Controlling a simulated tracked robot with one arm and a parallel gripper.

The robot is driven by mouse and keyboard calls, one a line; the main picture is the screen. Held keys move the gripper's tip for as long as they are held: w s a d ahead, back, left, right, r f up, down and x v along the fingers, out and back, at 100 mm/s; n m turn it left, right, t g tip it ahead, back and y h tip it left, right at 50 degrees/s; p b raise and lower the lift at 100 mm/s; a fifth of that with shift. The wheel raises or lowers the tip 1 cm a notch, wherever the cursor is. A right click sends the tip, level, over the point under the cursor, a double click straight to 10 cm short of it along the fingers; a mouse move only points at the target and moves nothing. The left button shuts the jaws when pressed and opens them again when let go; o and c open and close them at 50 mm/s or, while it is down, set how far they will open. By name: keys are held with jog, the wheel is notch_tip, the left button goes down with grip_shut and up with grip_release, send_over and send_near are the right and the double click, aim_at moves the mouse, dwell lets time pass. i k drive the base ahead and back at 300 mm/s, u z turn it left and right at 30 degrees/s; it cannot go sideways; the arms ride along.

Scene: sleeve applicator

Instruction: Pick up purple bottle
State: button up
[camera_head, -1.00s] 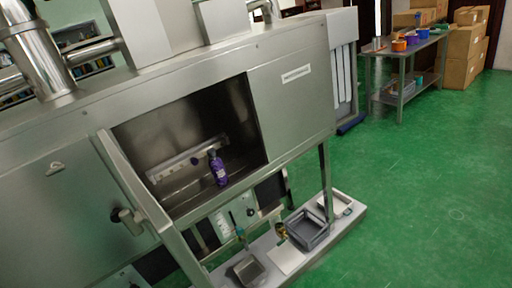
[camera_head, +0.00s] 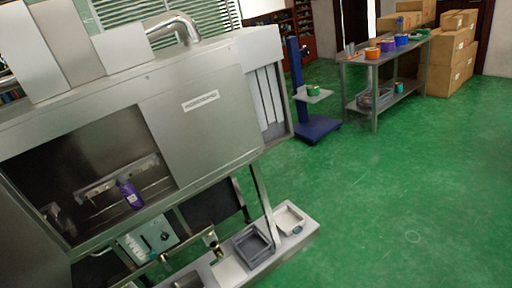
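The purple bottle (camera_head: 130,194) stands inside the open bay of the steel sleeve applicator (camera_head: 215,135), at the left of the view. It leans in the tilted picture and has a pale label. A metal rail (camera_head: 105,181) runs along the bay close behind it. My gripper is not in view, so its opening and its distance from the bottle do not show.
A low grey platform (camera_head: 302,238) with grey trays (camera_head: 253,243) lies below the bay. A blue stand (camera_head: 318,128) is behind the machine. A table (camera_head: 374,62) with coloured containers and cardboard boxes (camera_head: 450,55) stand at the back right. Green floor is clear at right.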

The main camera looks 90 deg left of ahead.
aim_at(130, 194)
jog(key=u, duration=0.05)
jog(key=i, duration=1.75)
jog(key=u, duration=4.75)
jog(key=i, duration=1.4)
jog(key=u, duration=0.1)
